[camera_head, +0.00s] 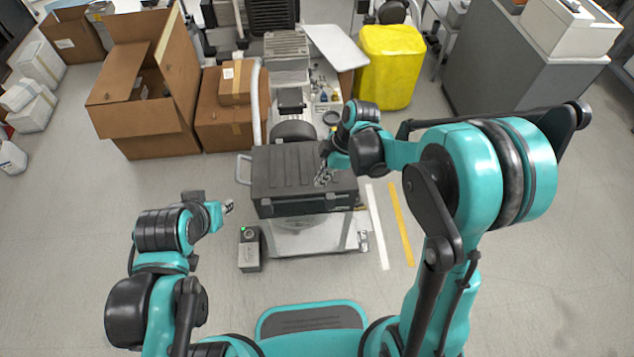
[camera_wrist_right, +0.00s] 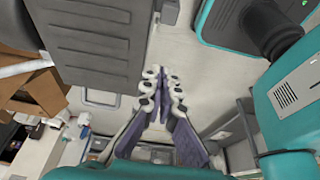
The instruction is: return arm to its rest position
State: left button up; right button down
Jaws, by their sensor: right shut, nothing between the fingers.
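My right arm reaches in from the right in the head view. Its gripper (camera_head: 323,178) is above the right part of a dark grey case (camera_head: 285,165). In the right wrist view, the right gripper's fingers (camera_wrist_right: 163,76) are together with nothing between them. The case's ribbed lid (camera_wrist_right: 100,35) shows at the upper left there, beside the fingertips. My left arm is bent at the lower left of the head view. Its gripper (camera_head: 228,207) is left of the case, apart from it, and too small to tell whether open or shut.
The case sits on a light stand (camera_head: 305,240). A small grey box with a green light (camera_head: 250,250) stands on the floor to its left. Cardboard boxes (camera_head: 155,120), a yellow bin (camera_head: 388,65) and a grey cabinet (camera_head: 500,65) stand behind.

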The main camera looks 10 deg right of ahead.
pick_arm(q)
jog(key=shift+r, duration=0.15)
pick_arm(e)
jog(key=shift+d+r, duration=0.25)
jog(key=shift+r, duration=0.15)
jog(key=s+d+r+m+t+h, duration=0.3)
jog(key=s+d+r+m+t, duration=0.4)
jog(key=m, duration=1.1)
jog(key=shift+s+d+r+h, duration=0.4)
jog(key=shift+s+d+r, duration=1.45)
jog(key=shift+s+r, duration=0.95)
pick_arm(q)
jog(key=shift+c, duration=0.3)
pick_arm(e)
jog(key=shift+s+f, duration=0.2)
